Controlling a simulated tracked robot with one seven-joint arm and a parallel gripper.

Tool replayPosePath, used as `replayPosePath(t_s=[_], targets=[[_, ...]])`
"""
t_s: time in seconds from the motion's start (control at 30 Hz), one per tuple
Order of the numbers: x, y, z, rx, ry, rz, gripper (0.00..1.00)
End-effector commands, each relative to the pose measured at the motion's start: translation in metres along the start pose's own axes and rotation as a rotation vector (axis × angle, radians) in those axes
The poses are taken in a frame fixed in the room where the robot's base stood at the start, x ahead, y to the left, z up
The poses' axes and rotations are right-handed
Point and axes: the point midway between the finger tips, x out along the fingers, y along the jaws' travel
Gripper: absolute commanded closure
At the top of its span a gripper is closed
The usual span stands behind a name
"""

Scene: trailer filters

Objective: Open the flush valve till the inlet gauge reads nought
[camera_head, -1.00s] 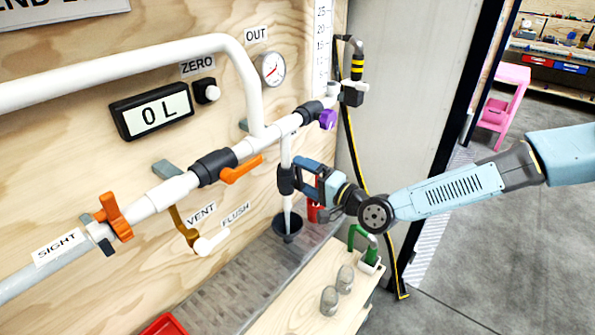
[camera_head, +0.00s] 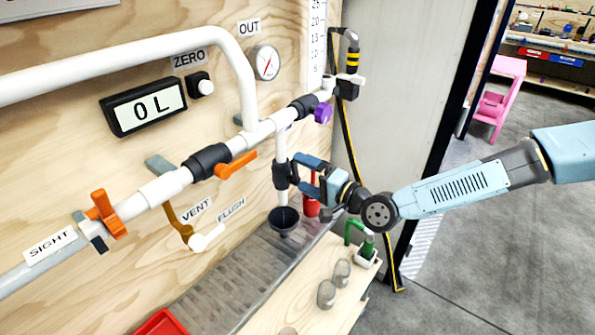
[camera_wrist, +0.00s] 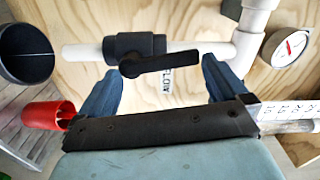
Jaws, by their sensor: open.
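The black valve (camera_head: 281,176) sits on the white vertical pipe above a dark funnel (camera_head: 284,221), by the FLUSH label (camera_head: 231,210). In the wrist view the valve (camera_wrist: 133,44) has a black lever (camera_wrist: 160,63) lying nearly along the pipe, slightly slanted. My gripper (camera_head: 301,175) is open beside the valve. In the wrist view its blue fingers (camera_wrist: 163,85) stand either side of the lever; I cannot tell whether they touch it. A gauge (camera_head: 264,63) under the OUT label shows; I see no gauge marked as inlet. The display (camera_head: 146,106) reads 0 L.
Orange levers (camera_head: 237,165) and a purple knob (camera_head: 323,113) are on the pipe above.

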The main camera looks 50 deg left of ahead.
Motion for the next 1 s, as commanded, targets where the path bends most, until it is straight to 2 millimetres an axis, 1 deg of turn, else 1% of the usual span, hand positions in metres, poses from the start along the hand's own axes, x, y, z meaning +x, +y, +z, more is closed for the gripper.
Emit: replayPosePath(t_s=[0.03, 0.4, 0.6, 0.8, 1.0], targets=[[-0.008, 0.0, -0.001, 0.001, 0.002, 0.001, 0.0], [-0.074, 0.001, 0.001, 0.002, 0.002, 0.002, 0.0], [-0.103, 0.001, 0.002, 0.002, 0.002, 0.002, 0.0], [-0.121, 0.002, 0.002, 0.003, 0.004, 0.003, 0.0], [-0.127, 0.002, 0.001, 0.002, 0.004, 0.003, 0.0]])
